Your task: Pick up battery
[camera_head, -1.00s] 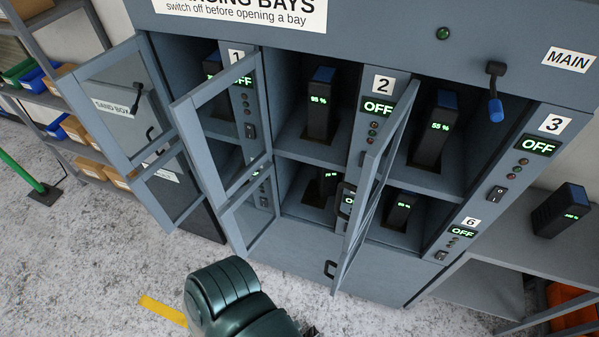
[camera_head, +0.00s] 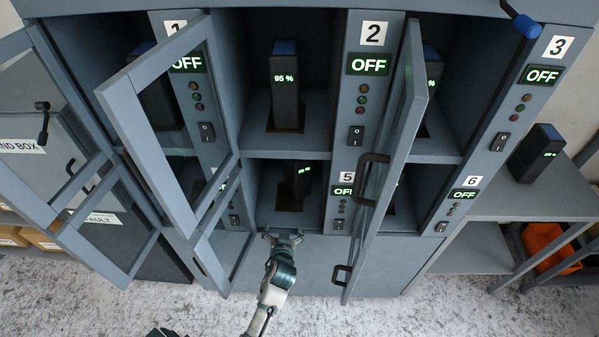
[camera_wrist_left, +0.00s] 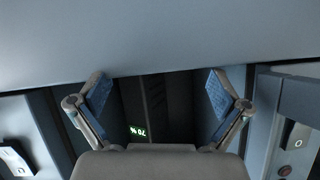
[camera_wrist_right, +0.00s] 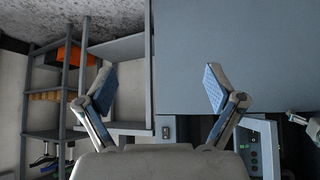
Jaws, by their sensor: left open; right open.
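A black battery (camera_head: 303,180) with a green display stands tilted in the lower middle bay, by the 5 label. My left gripper (camera_head: 283,236) is open at the front of that bay, just below and in front of this battery. In the left wrist view, a dark battery (camera_wrist_left: 147,105) reading 70 % shows between the open fingers, apart from them. Another battery (camera_head: 286,90) with a blue top reads 95 % in the bay above. My right gripper (camera_wrist_right: 160,88) is open and empty in the right wrist view; it is outside the head view.
Open glazed doors (camera_head: 160,150) stand left of the bay, and another door (camera_head: 385,160) stands right of it. More batteries sit in neighbouring bays. One battery (camera_head: 534,153) stands on the grey side shelf (camera_head: 500,200). Every readable bay sign says OFF.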

